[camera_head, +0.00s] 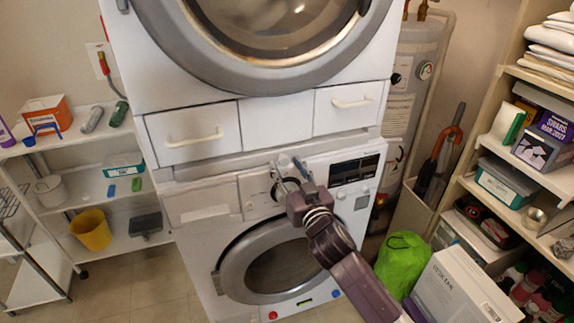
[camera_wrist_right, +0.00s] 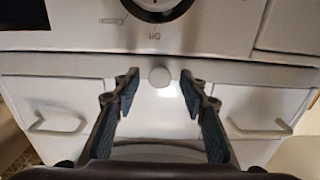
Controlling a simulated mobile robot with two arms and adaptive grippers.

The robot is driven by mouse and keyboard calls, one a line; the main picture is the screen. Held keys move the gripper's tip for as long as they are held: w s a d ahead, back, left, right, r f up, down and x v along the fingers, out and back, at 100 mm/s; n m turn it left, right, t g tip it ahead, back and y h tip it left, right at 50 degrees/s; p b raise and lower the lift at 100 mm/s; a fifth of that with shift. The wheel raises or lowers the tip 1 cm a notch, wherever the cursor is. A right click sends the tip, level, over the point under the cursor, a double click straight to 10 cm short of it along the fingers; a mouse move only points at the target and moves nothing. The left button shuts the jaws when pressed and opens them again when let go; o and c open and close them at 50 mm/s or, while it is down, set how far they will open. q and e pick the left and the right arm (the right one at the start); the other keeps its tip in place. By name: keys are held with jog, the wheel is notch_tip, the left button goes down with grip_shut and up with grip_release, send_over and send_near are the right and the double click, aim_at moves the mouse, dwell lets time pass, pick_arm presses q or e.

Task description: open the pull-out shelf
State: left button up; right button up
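The pull-out shelf (camera_head: 225,163) shows as a narrow white front between the two stacked machines, under the drawers. It looks pushed in. A small round white knob (camera_wrist_right: 159,77) sits at the middle of the white front in the right wrist view. My right gripper (camera_head: 288,163) is in front of the shelf's middle and hides part of it in the head view. In the right wrist view my right gripper (camera_wrist_right: 160,80) is open, with one finger on each side of the knob. Gaps show between the knob and both fingers. My left gripper is not in view.
Drawers with handles flank the knob: the left drawer (camera_head: 192,133) and the right drawer (camera_head: 348,105). The lower washer's door (camera_head: 280,262) is below. A green bag (camera_head: 402,262) and a white box (camera_head: 458,290) stand at right. Shelving units flank the machines.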

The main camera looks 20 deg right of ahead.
jog(key=shift+w, duration=0.25)
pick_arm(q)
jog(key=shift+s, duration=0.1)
pick_arm(e)
grip_shut()
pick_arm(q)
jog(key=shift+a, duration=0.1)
pick_arm(e)
jog(key=shift+s+f, duration=0.1)
